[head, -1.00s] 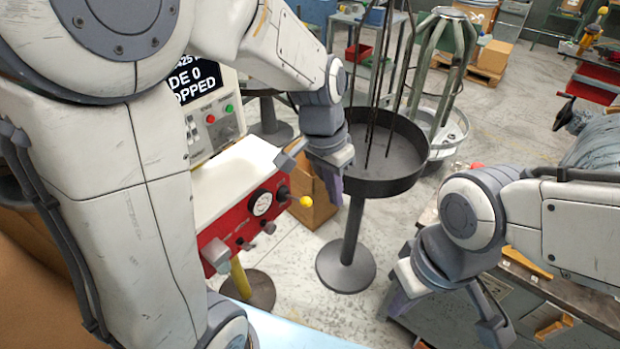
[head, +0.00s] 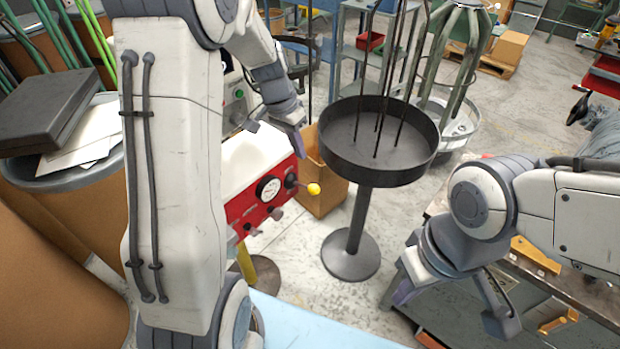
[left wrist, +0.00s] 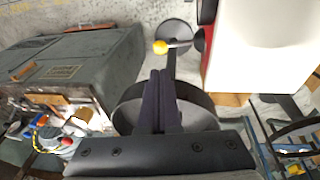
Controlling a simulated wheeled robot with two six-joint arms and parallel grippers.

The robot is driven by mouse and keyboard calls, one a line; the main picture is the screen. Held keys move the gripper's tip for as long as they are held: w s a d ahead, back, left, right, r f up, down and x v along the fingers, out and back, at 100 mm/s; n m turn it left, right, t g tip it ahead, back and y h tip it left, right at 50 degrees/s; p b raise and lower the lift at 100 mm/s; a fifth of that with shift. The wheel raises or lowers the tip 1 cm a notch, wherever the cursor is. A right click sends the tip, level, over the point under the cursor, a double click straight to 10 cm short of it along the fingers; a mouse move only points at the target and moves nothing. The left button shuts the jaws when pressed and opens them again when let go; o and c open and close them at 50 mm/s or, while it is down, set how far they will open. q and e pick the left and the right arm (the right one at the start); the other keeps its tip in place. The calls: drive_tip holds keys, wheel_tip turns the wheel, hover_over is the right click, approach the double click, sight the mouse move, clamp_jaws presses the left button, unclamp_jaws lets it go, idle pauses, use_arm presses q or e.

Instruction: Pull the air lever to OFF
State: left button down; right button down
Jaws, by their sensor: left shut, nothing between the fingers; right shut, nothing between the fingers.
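The air lever (head: 313,189) is a short dark rod with a yellow ball knob. It sticks out to the right from the front of the red and white box (head: 243,202), beside a round gauge (head: 268,188). My left gripper (head: 300,150) is shut and empty, above and behind the knob and apart from it in the head view. In the left wrist view the yellow knob (left wrist: 160,47) shows just beyond the shut fingertips (left wrist: 160,72).
A round black tray on a stand (head: 375,175) with upright rods stands right of the box. A cardboard box (head: 322,195) is on the floor behind the lever. A grey workbench (head: 560,300) is at right. A light blue surface (head: 300,325) lies in front.

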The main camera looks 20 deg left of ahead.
sight(312, 186)
use_arm(q)
drive_tip(key=x, duration=1.1)
drive_tip(key=shift+f+p, duration=0.35)
use_arm(e)
drive_tip(key=shift+r, duration=0.35)
